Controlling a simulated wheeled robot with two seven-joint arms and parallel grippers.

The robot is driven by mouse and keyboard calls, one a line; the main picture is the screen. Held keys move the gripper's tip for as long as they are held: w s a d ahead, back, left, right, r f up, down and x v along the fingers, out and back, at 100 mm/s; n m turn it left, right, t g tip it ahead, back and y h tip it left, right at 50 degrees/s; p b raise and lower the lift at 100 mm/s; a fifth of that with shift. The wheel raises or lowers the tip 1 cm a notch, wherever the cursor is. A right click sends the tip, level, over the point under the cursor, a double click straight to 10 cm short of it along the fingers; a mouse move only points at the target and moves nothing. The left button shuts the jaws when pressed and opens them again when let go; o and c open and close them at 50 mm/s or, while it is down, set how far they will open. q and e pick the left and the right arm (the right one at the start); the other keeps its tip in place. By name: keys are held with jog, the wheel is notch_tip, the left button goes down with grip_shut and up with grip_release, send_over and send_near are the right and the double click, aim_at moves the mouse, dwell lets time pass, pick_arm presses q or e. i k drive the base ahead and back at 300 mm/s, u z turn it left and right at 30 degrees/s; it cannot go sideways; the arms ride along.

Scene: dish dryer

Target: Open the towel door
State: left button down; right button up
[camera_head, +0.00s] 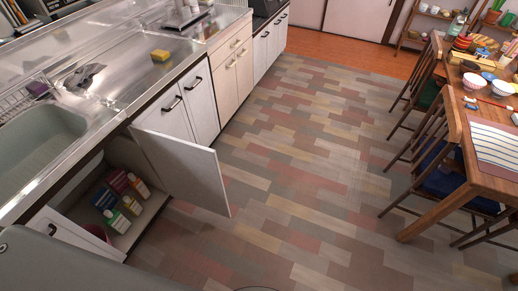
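A white cabinet door (185,170) under the sink counter stands swung out over the floor, apart from its frame. Behind it the cabinet (150,212) is open, with several bottles and boxes (122,190) on its floor. A second white door (75,233) with a dark handle is at the lower left, partly hidden by a grey rounded shape. I cannot tell from the picture which door is the towel door, and no towel shows clearly. Neither of my grippers is in view.
A steel counter (125,62) with a sink (40,140) and a yellow sponge (160,55) runs along the left. More closed cabinet doors (168,115) continue beyond. A wooden table (490,135) with chairs stands at the right. The tiled floor (310,180) between is clear.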

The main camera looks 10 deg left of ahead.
aim_at(190, 173)
jog(key=z, duration=0.4)
jog(key=i, duration=3.95)
jog(key=u, duration=3.6)
